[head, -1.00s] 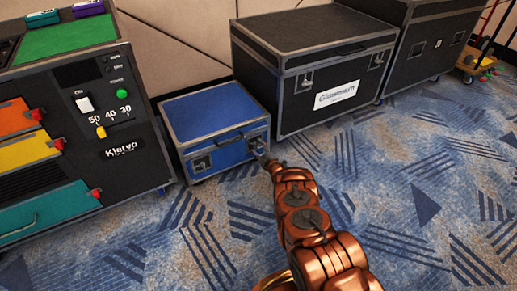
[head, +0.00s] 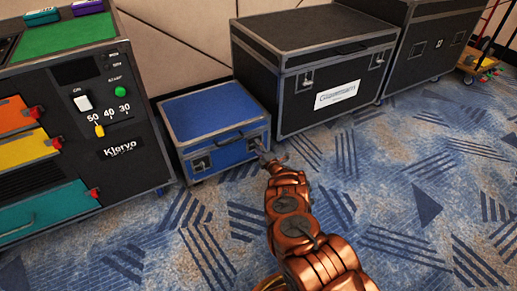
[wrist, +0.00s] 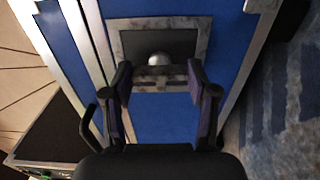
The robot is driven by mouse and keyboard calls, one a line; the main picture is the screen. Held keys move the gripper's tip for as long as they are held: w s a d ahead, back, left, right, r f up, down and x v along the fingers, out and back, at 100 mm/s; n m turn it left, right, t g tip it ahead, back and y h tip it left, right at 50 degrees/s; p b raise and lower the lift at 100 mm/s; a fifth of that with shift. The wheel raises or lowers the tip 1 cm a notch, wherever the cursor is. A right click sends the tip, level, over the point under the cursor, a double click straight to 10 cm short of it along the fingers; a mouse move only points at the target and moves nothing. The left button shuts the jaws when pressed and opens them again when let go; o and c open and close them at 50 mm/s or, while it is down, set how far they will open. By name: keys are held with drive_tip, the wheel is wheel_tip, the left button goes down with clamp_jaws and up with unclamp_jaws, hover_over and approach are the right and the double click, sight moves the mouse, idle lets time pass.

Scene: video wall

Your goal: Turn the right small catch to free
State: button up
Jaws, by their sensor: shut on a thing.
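The small blue case (head: 213,113) stands on the carpet with silver edges and two catches on its front. The right small catch (head: 256,145) is at the front right corner, partly hidden by my gripper (head: 268,158). In the wrist view, the catch (wrist: 160,60) is a rounded metal knob and bar in a dark recessed plate on the blue panel. The left small catch (head: 201,163) shows in the head view. I cannot tell how far the right catch is turned.
The patterned carpet (head: 400,190) in front is clear.

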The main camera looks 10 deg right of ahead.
drive_tip(key=o, duration=1.2)
drive_tip(key=shift+c, duration=0.2)
drive_tip(key=v, duration=1.2)
drive_tip(key=shift+r, duration=0.1)
